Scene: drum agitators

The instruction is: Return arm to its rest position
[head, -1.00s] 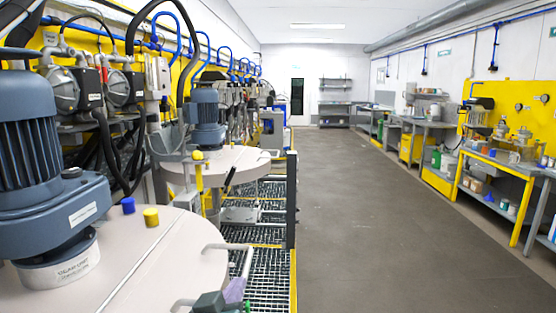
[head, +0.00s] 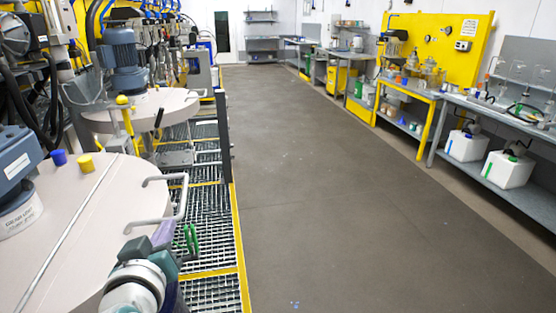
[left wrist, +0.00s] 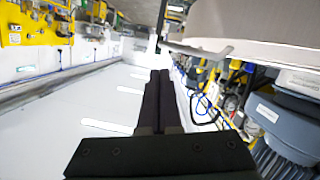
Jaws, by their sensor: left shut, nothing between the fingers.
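My left arm comes in from the bottom left of the head view, and its gripper (head: 188,240) is beside the near drum's handle (head: 184,200). In the left wrist view the dark fingers of my left gripper (left wrist: 160,73) are together with nothing between them. Whether the gripper touches the handle cannot be told from the head view; in the wrist view the fingers are clear of things. The near drum (head: 75,235) has a pale round lid. My right gripper is not in view.
A second drum (head: 158,108) with a blue motor (head: 120,58) stands farther back on the left. Metal grating (head: 212,245) with a yellow edge runs beside the drums. The grey floor (head: 330,200) is clear. Workbenches (head: 440,97) line the right wall.

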